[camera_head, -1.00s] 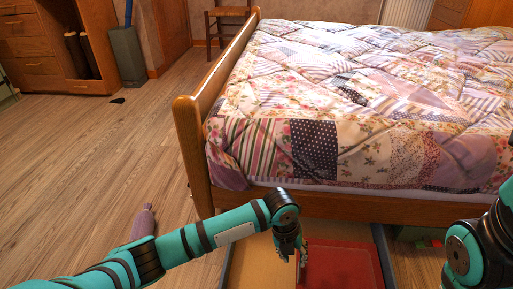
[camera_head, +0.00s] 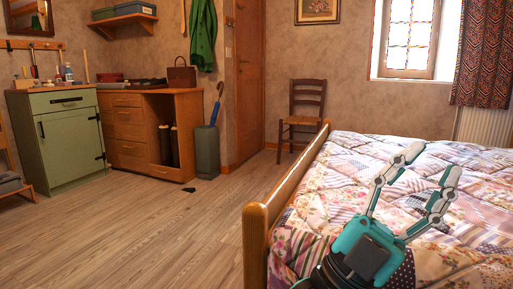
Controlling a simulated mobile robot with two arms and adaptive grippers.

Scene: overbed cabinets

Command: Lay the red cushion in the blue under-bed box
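My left gripper (camera_head: 431,164) is raised in front of the patchwork bed at the lower right of the head view. Its two light grey fingers point up and stand well apart, with nothing between them. The red cushion and the blue under-bed box are not in view now. My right gripper is not in view.
The bed (camera_head: 440,190) fills the lower right, with its wooden end board (camera_head: 257,240) at its left. The wooden floor (camera_head: 130,235) left of it is largely clear. A chair (camera_head: 305,112), drawer cabinet (camera_head: 150,130), green cabinet (camera_head: 70,140) and umbrella bin (camera_head: 206,152) stand beyond.

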